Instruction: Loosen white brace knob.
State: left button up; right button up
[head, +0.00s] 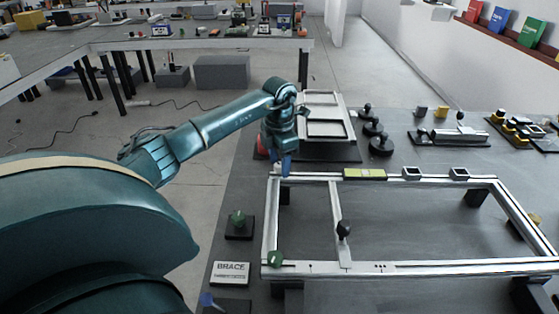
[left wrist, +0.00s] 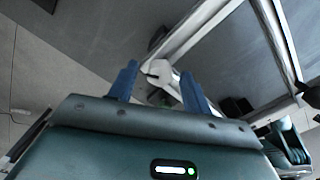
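My left gripper (head: 286,163) points down at the far left corner of the silver frame (head: 315,267). In the left wrist view, its two blue fingers (left wrist: 158,84) stand apart. A white knob-like piece (left wrist: 158,70) shows in the gap between them, near the fingertips. I cannot tell whether either finger touches it. In the head view the gripper hides this spot. A brace bar (head: 337,205) crosses the frame and carries a black knob (head: 344,229). A green knob (head: 275,258) sits on the near left corner.
A sign reading BRACE (head: 231,272) and a green knob on a black base (head: 238,224) stand left of the frame. A yellow-green level (head: 365,174) lies on the far rail. Black round-based knobs (head: 381,145) and white trays (head: 326,128) stand behind it.

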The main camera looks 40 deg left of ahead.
pick_arm(q)
jog(key=c, duration=0.9)
